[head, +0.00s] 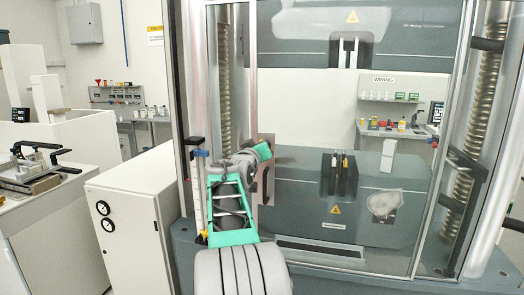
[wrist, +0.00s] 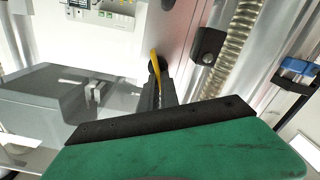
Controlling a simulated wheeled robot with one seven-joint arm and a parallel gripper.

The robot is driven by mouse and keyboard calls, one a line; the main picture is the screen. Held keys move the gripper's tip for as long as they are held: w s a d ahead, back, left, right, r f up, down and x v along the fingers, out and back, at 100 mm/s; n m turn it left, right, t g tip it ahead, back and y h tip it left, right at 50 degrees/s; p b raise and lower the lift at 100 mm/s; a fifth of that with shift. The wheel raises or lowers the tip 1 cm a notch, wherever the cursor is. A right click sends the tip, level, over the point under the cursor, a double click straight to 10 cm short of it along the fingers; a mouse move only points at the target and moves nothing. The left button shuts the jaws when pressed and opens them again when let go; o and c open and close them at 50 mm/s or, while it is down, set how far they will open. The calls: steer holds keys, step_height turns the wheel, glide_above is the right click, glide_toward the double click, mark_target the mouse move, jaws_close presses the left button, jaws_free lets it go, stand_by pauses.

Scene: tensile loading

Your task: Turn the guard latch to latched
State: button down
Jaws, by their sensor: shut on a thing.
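The guard latch shows in the wrist view as a thin yellow lever (wrist: 155,66) with a dark round part behind it, on the metal guard frame. My gripper (wrist: 162,92) is at the lever, its dark fingers closed around the lower part. The lever's upper end sticks out past the fingers, slightly tilted. In the head view my gripper (head: 267,149) is at the guard door's left edge, against a brownish upright plate (head: 267,185). The lever itself is hidden there by my gripper and arm.
The clear guard door (head: 330,235) covers the testing machine, with dark grips (head: 340,172) inside. A white cabinet with gauges (head: 130,225) stands left of my arm. A blue-topped bracket (head: 200,153) sits on the frame post close to my wrist.

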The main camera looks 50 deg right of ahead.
steer(key=shift+w+a+f+n+b, duration=0.15)
steer(key=shift+f+n, duration=0.1)
steer(key=shift+n, duration=1.9)
steer(key=shift+w+d+f+n+b, duration=0.1)
steer(key=shift+f+n+b, duration=0.15)
steer(key=shift+n, duration=1.85)
steer(key=shift+w+a+f+n+b, duration=0.15)
steer(key=shift+f+n, duration=0.15)
steer(key=shift+n, duration=1.85)
steer(key=c, duration=1.6)
jaws_free()
steer(key=b+v, duration=0.2)
steer(key=v, duration=0.5)
steer(key=shift+s+a, duration=0.25)
steer(key=shift+a, duration=0.1)
